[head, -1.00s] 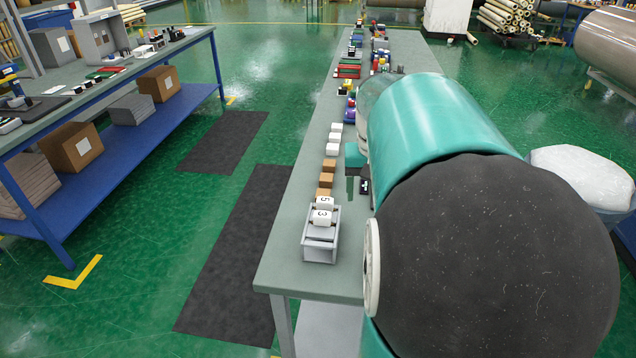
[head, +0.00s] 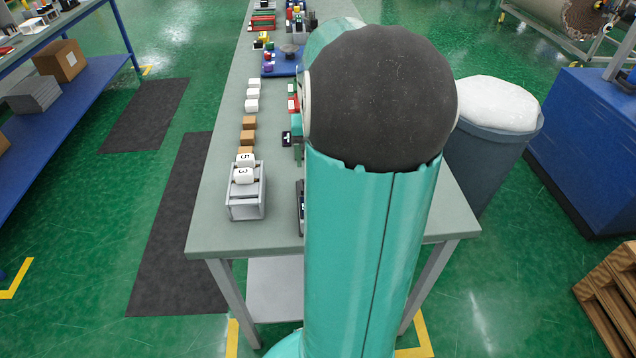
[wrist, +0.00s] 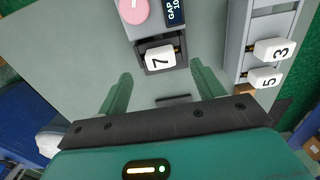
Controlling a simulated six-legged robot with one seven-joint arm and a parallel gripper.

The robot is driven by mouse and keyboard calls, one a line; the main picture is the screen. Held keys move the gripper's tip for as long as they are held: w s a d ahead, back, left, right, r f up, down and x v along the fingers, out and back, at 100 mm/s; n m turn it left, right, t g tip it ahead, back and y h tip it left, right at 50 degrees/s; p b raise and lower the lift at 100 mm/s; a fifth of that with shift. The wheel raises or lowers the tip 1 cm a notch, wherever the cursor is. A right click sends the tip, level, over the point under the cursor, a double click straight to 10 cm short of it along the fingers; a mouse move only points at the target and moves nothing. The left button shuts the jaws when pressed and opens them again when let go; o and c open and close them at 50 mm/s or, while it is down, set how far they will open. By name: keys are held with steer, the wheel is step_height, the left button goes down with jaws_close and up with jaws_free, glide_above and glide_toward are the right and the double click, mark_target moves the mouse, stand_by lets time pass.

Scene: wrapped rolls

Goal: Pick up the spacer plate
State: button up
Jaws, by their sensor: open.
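My gripper (wrist: 162,68) is open in the wrist view, its two green fingers spread apart with nothing held between them. A thin dark bar (wrist: 173,98) lies on the grey table between the fingers, close to the palm; it may be the spacer plate, but I cannot be sure. Just beyond the fingertips is a dark holder with a white block marked 7 (wrist: 157,60). In the head view my arm hides most of the gripper and the table under it.
A grey rack (head: 247,202) holds white blocks marked 3 and 5; it also shows at the right of the wrist view (wrist: 237,45). A pink round button (wrist: 134,10) and a display reading GAP (wrist: 176,10) lie beyond the holder. Brown and white blocks line the table (head: 222,235).

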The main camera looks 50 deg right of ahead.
steer(key=shift+w+d+f, duration=0.1)
steer(key=shift+w+f, duration=0.05)
steer(key=shift+f, duration=0.7)
step_height(320, 180, down, 5)
steer(key=shift+d+f, duration=0.1)
steer(key=c, duration=1.3)
steer(key=shift+r, duration=0.2)
